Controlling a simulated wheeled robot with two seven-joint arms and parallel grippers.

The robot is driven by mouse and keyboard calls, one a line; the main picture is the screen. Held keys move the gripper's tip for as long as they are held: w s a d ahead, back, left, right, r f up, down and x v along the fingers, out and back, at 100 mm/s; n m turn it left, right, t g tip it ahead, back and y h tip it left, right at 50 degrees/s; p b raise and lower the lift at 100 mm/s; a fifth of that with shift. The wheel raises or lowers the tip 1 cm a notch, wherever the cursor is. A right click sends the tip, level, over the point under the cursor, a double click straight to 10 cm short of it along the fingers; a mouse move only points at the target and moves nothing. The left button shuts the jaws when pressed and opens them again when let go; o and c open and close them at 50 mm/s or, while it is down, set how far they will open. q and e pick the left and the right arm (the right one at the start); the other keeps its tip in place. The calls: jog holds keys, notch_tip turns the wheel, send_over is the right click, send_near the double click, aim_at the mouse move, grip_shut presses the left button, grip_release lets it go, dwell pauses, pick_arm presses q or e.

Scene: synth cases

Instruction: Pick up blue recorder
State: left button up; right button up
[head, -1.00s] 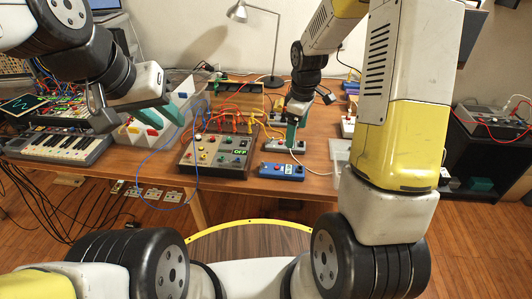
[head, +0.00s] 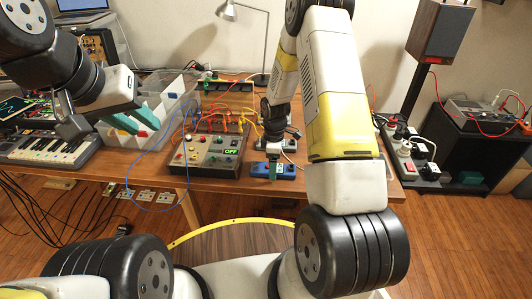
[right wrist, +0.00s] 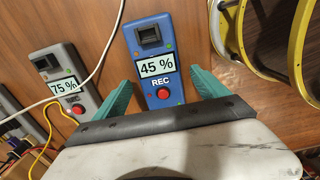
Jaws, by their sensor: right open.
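The blue recorder (right wrist: 155,68) reads "45 %" and "REC", with a dark window at one end and a red button at the other. In the head view the blue recorder (head: 288,171) lies near the table's front edge, partly hidden by my right gripper (head: 274,168). In the right wrist view my right gripper (right wrist: 162,77) is open, one teal finger on each side of the recorder. Whether the fingers touch it I cannot tell. My left gripper (head: 133,117) is open, its teal fingers apart, over the white divided bin at the left.
A grey recorder (right wrist: 65,88) reading "75 %" lies left of the blue one, with a white cable between them. A grey control box (head: 207,155) with "OFF" and several wires stands left of the recorder. A keyboard (head: 45,148) lies further left.

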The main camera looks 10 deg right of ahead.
jog(key=shift+f, duration=0.25)
jog(key=c, duration=1.8)
jog(key=shift+o, duration=0.2)
jog(key=shift+r, duration=0.1)
